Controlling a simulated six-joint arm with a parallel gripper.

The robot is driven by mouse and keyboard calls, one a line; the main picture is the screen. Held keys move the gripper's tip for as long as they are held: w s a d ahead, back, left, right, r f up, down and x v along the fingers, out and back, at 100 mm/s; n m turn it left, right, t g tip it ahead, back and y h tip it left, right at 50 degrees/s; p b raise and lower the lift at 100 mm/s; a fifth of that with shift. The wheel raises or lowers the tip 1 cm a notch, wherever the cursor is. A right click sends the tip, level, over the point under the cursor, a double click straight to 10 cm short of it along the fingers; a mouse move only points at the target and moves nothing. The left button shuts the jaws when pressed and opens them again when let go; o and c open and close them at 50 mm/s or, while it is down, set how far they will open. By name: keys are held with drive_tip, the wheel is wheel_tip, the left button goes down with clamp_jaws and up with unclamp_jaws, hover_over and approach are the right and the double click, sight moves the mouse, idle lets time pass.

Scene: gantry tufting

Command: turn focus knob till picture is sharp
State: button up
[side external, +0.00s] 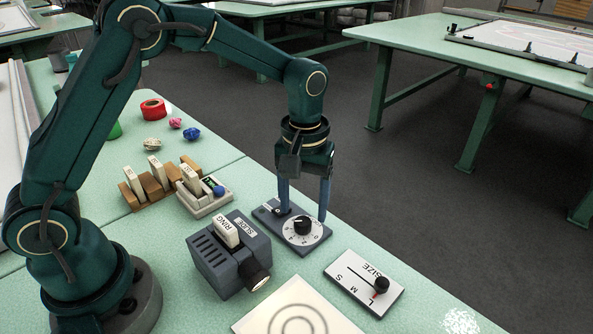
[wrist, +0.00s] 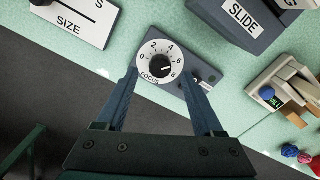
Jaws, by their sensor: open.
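The focus knob (side external: 302,225) is black and sits on a round white dial marked 0 to 8 on a dark blue-grey box (side external: 268,213). In the wrist view the knob (wrist: 163,68) has a pale pointer mark that seems to face the right side of the dial, near 6 to 8. My gripper (side external: 303,212) is open and points down, with one finger on either side of the knob; contact is not visible. The picture is grey rings on a white sheet (side external: 262,325), soft-edged and cut off by the frame's bottom edge.
A slide projector (side external: 222,262) with a RING slide stands left of the knob box. A SIZE slider panel (side external: 350,290) lies to the right, its knob near L. A wooden rack (side external: 150,190) of slides and a small grey device (side external: 205,203) stand behind the projector.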

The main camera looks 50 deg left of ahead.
sight(303, 220)
drive_tip(key=shift+f, duration=1.65)
clamp_jaws()
drive_tip(key=shift+r+m, duration=0.1)
drive_tip(key=shift+m, duration=1.3)
unclamp_jaws()
drive_tip(key=shift+r, duration=2.55)
